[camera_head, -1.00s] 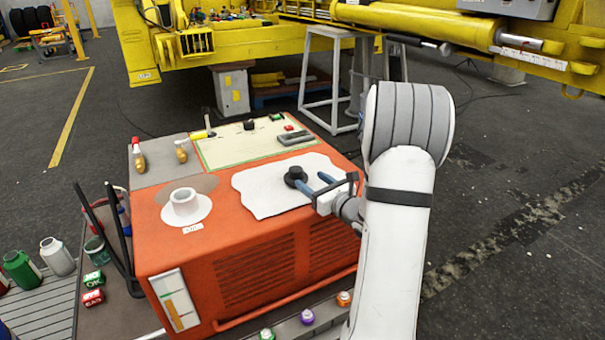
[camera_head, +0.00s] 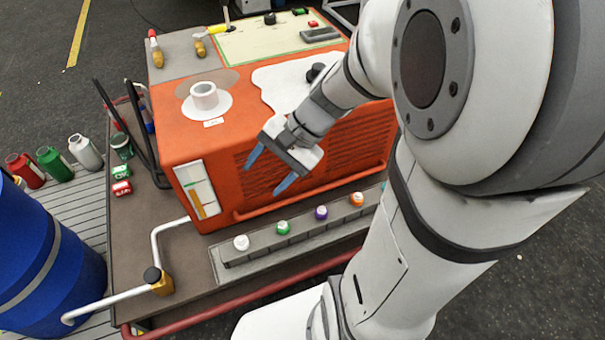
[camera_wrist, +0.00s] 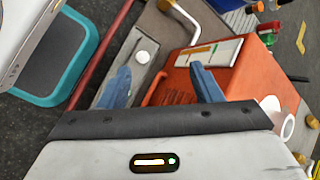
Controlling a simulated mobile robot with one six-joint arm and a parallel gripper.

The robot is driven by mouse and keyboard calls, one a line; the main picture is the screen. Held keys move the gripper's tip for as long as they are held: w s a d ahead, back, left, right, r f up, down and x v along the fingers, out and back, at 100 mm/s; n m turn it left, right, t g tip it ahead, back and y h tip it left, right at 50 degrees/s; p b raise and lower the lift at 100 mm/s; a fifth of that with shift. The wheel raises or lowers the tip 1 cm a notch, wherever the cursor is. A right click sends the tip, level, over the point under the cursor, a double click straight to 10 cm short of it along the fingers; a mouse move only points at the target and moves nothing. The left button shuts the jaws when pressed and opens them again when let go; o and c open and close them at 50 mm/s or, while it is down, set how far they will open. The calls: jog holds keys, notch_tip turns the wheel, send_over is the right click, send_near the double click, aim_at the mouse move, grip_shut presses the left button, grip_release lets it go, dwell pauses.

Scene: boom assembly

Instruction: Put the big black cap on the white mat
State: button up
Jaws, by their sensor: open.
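The big black cap (camera_head: 316,71) sits on the white mat (camera_head: 283,84) on top of the orange cabinet. My arm partly hides both the cap and the mat's right side. My gripper (camera_head: 270,171) is open and empty, in front of the cabinet's vented front face, left of and lower than the cap in the picture. In the wrist view its two blue fingers (camera_wrist: 160,76) are apart with nothing between them. Neither the cap nor the mat can be made out in the wrist view.
The orange cabinet (camera_head: 222,144) carries a white ring (camera_head: 204,97) and a cream mat (camera_head: 253,41) with a smaller black cap (camera_head: 270,18). A rail (camera_head: 262,250) with several coloured caps runs below my gripper. A blue barrel (camera_head: 45,262) stands at the left.

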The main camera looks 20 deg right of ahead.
jog(key=s+d+r+n+h, duration=0.1)
jog(key=s+d+n+h, duration=0.3)
jog(key=n+h, duration=0.3)
jog(key=shift+s+d+r+n+t, duration=0.35)
jog(key=shift+d+n, duration=0.25)
jog(key=shift+n, duration=0.6)
